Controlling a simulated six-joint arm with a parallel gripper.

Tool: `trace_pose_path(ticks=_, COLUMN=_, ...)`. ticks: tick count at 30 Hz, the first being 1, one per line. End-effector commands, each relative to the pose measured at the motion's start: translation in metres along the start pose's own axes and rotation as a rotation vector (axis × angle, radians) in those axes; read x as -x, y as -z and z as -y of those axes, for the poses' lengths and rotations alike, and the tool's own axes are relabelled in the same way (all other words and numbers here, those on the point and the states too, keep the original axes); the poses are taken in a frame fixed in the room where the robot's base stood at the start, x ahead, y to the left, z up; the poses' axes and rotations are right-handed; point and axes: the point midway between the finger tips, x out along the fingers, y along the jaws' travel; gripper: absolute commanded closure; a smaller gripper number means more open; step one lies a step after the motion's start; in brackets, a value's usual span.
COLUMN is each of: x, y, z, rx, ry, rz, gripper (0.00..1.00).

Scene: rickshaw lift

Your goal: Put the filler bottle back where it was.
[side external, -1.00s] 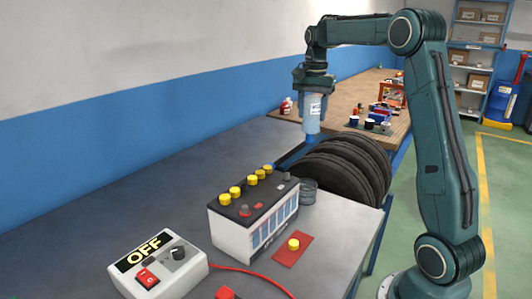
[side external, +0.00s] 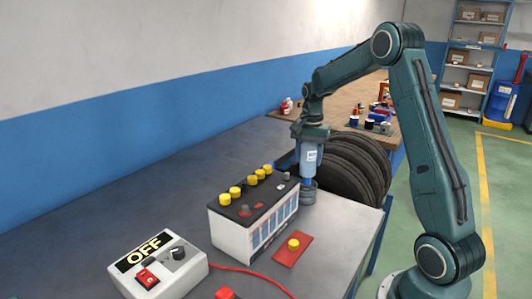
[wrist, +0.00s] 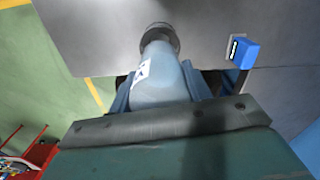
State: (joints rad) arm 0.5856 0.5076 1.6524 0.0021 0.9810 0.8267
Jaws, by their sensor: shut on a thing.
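The filler bottle (side external: 310,157) is pale blue with a white label and a blue lower end. My gripper (side external: 312,142) is shut on it and holds it about upright, lower end down. A grey round holder (side external: 308,196) stands on the bench just right of the battery. The bottle's lower end is at the holder's mouth; I cannot tell how far inside it is. In the wrist view the bottle (wrist: 167,75) points at the round holder (wrist: 158,32), which partly hides behind the bottle's end.
The battery (side external: 253,215) with yellow caps stands close to the holder's left. A yellow cap (side external: 293,244) lies on a red pad in front. Black tyres (side external: 360,165) are close behind on the right. A charger box (side external: 158,264) reading OFF is at front left.

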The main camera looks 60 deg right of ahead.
Motion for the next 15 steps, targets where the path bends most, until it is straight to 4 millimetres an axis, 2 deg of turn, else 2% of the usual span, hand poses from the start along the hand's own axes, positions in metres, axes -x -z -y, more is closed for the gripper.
trace_pose_path(ticks=3, x=-0.008, y=0.0, z=0.001, rx=0.0, ry=0.002, rz=-0.001, gripper=0.79)
trace_pose_path(ticks=11, x=-0.012, y=0.001, z=0.001, rx=0.0, ry=0.002, rz=-0.002, gripper=0.79)
trace_pose_path(ticks=15, x=-0.023, y=0.0, z=0.0, rx=0.0, ry=0.0, rz=0.0, gripper=0.79)
